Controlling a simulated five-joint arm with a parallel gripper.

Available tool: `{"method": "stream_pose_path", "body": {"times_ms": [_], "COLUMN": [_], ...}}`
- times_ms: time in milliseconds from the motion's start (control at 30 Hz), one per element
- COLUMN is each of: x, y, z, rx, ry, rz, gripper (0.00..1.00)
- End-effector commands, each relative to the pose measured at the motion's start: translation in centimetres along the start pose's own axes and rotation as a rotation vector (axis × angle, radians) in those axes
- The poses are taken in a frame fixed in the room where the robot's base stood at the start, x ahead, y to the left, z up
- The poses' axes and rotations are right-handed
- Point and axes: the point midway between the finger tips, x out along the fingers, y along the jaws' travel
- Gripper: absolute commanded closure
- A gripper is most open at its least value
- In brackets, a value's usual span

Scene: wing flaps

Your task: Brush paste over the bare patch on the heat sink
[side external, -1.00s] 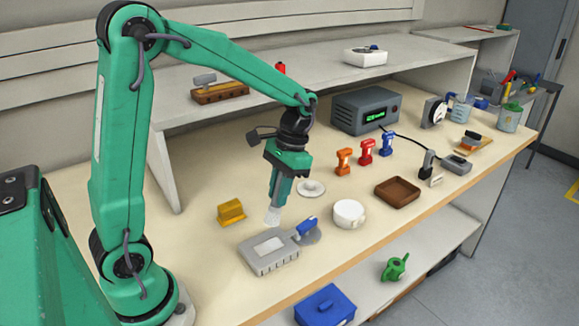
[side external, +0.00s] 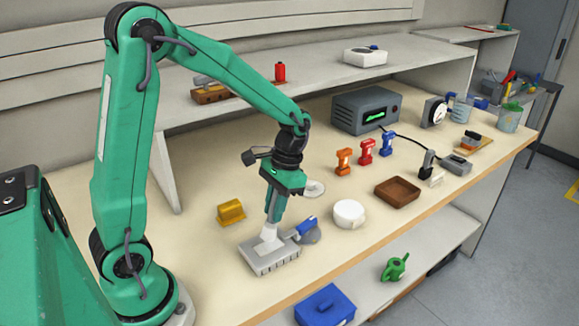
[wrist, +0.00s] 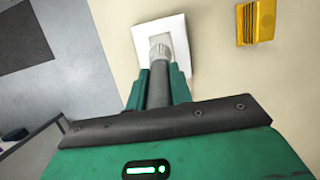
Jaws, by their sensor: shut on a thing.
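The heat sink (side external: 274,262) is a grey finned block lying on the bench near the front edge in the side view. My gripper (side external: 272,214) is above it, pointing down and shut on a brush. The brush's pale, flared bristles (side external: 267,241) are at the top face of the heat sink and seem to touch it.
A yellow block (side external: 231,211) stands behind left, a white round tub (side external: 349,214) to the right. A brown tray (side external: 397,192) is farther right. A shelf (side external: 330,80) overhangs the back.

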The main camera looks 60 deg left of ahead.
Motion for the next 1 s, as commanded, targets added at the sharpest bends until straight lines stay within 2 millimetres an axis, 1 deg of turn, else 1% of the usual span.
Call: {"method": "stream_pose_path", "body": {"times_ms": [200,367,1000], "x": [1.5,2.0,2.1], "y": [0.0,0.0,0.0], "z": [0.1,0.1,0.1], "rx": [0.0,0.0,0.0], "ry": [0.0,0.003,0.004], "rz": [0.0,0.0,0.0], "gripper": [1.0,1.0,1.0]}}
